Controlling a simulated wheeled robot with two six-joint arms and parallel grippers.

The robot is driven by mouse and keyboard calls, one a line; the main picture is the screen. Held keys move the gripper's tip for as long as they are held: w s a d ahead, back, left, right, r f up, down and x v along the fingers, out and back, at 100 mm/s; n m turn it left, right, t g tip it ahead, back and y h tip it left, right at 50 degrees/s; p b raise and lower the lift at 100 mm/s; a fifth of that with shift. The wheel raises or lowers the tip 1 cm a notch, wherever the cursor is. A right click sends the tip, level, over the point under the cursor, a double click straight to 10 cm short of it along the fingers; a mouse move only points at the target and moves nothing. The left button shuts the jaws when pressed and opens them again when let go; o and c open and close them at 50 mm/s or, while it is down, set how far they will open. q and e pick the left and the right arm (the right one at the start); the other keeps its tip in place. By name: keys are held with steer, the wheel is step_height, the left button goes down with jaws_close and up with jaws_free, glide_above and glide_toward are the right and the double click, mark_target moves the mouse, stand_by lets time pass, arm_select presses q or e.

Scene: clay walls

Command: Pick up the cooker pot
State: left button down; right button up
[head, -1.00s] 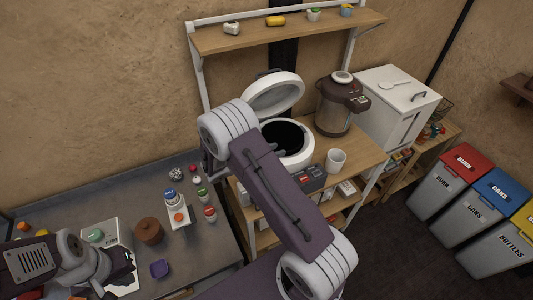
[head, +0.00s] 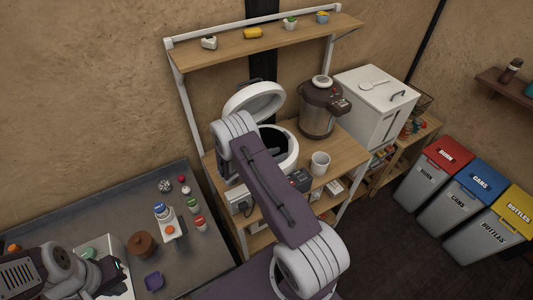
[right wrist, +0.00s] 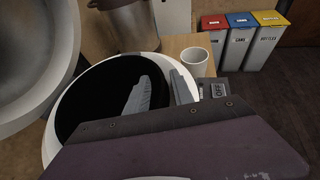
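The cooker pot (head: 274,141) is the dark round inner bowl of a white cooker (head: 291,154) on the wooden shelf unit; the cooker's lid (head: 250,101) stands open. My right arm hides part of it in the head view. In the right wrist view the black pot (right wrist: 92,100) sits inside the white cooker rim. My right gripper (right wrist: 164,90) is there with its two grey fingers apart, one over the pot's dark inside and one nearer the right rim; contact is unclear. My left gripper (head: 112,274) is low at the left, over the grey table, and its fingers are unclear.
A white mug (head: 320,163) stands just right of the cooker, and a brown dispenser (head: 318,110) behind it. A white box (head: 376,100) is further right. Three bins stand on the floor at right. A brown pot (head: 144,244) and small items are on the grey table (head: 110,215).

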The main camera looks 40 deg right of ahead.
steer(key=shift+a, duration=0.15)
jaws_close()
steer(key=shift+s, duration=0.15)
stand_by(1.0)
